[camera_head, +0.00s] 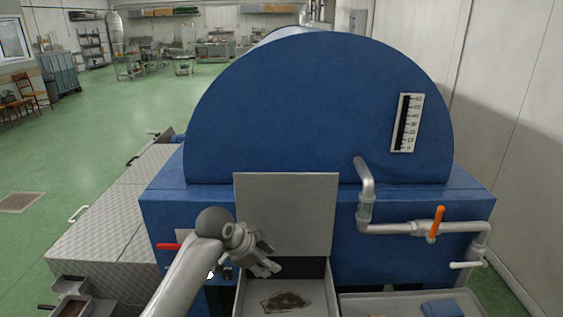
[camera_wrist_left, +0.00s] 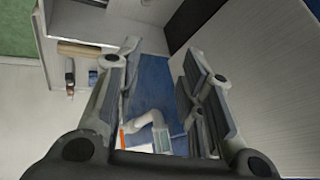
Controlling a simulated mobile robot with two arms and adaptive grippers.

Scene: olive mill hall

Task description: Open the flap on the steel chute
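The steel flap (camera_head: 286,205) is a flat grey plate standing upright against the front of the blue machine in the head view. Below it the steel chute (camera_head: 328,290) shows its open top, with dark matter (camera_head: 286,302) on its floor. My left gripper (camera_head: 268,263) is at the lower left of the flap, over the chute's left side; I cannot tell whether it touches the plate. In the left wrist view its fingers (camera_wrist_left: 158,95) are apart with nothing between them. A large grey panel, probably the flap (camera_wrist_left: 262,75), is close on the right there. My right gripper is out of view.
The blue machine (camera_head: 300,110) fills the middle. A pipe (camera_head: 390,228) with an orange valve handle (camera_head: 436,222) runs along its right front. A red handle (camera_head: 169,247) is left of my gripper. A tray (camera_head: 385,302) holding a blue cloth (camera_head: 442,307) is right of the chute.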

